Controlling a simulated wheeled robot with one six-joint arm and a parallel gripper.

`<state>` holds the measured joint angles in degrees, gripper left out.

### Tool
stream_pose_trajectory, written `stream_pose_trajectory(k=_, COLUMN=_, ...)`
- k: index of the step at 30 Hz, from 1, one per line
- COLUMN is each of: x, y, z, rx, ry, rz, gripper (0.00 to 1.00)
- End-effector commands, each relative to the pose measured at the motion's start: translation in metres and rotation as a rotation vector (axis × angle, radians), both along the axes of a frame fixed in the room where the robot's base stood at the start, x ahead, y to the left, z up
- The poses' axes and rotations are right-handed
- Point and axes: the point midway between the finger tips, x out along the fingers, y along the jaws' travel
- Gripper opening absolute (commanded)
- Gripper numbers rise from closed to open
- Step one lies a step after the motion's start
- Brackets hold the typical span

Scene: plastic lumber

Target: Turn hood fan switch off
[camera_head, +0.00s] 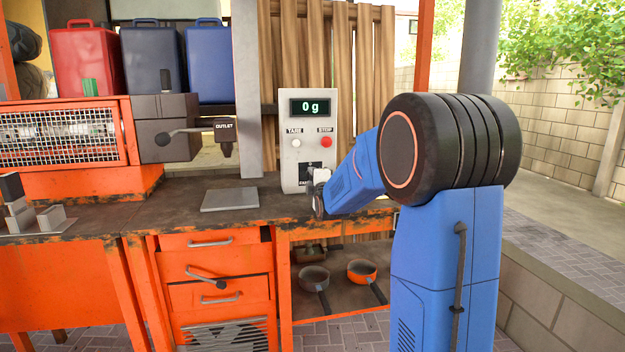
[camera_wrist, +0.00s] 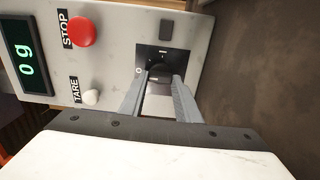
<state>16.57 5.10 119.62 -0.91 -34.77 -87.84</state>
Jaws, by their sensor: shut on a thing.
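A pale control box (camera_head: 301,128) stands upright on the workbench. It has a green "0 g" display, a white TARE button and a red STOP button. No hood fan label is readable. In the head view my gripper (camera_head: 321,177) is at the box's lower front.
A flat grey plate (camera_head: 230,199) lies on the workbench (camera_head: 185,207), left of the box. A dark outlet spout (camera_head: 226,136) hangs further left. Red and blue canisters stand behind. Drawers (camera_head: 218,272) and pans (camera_head: 314,277) are below. The paved ground at right looks clear.

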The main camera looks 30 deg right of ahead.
Motion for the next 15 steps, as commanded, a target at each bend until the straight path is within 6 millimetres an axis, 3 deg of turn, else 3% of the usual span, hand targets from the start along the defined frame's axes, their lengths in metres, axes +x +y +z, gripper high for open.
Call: stream_pose_trajectory(k=15, x=-0.0003, y=0.0005, z=-0.0024, rx=-0.038, ry=0.015, rz=0.001, gripper=0.07)
